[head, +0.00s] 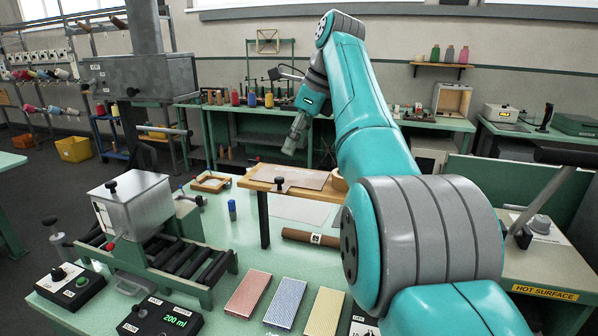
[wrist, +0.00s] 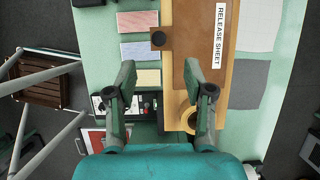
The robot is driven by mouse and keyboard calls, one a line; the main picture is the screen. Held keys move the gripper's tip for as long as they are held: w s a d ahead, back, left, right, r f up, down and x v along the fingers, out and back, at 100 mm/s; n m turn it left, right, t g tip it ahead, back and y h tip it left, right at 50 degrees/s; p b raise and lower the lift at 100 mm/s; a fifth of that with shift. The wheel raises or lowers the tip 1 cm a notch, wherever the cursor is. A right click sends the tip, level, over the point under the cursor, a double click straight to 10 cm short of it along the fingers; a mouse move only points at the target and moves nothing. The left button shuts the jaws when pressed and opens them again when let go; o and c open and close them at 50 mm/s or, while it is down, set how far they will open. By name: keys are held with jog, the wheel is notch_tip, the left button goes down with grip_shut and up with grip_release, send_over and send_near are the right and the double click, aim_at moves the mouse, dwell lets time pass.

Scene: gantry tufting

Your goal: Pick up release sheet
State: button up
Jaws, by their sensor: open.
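The release sheet (wrist: 200,50) is a flat brown sheet, with its name on a white label, on a raised wooden board (wrist: 168,100) in the wrist view. In the head view the sheet (head: 305,178) lies on top of the board (head: 258,187), behind a black knob (head: 279,182). My gripper (wrist: 167,82) is open in the wrist view, with its fingers spread to either side of the board's left edge and nothing between them. In the head view my gripper (head: 297,132) hangs above and beyond the board, apart from the sheet; its fingertips are hard to make out.
A tape roll (wrist: 190,122) sits at the board's near end in the wrist view. Red, blue and yellow pads (head: 285,302) lie on the green table, with a labelled brown roll (head: 312,237) behind them. A metal hopper (head: 132,205) stands left. My arm blocks much of the right.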

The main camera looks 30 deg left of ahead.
aim_at(279, 178)
jog(key=x, duration=1)
jog(key=shift+s+a+f, duration=0.1)
jog(key=shift+f, duration=0.3)
grip_shut()
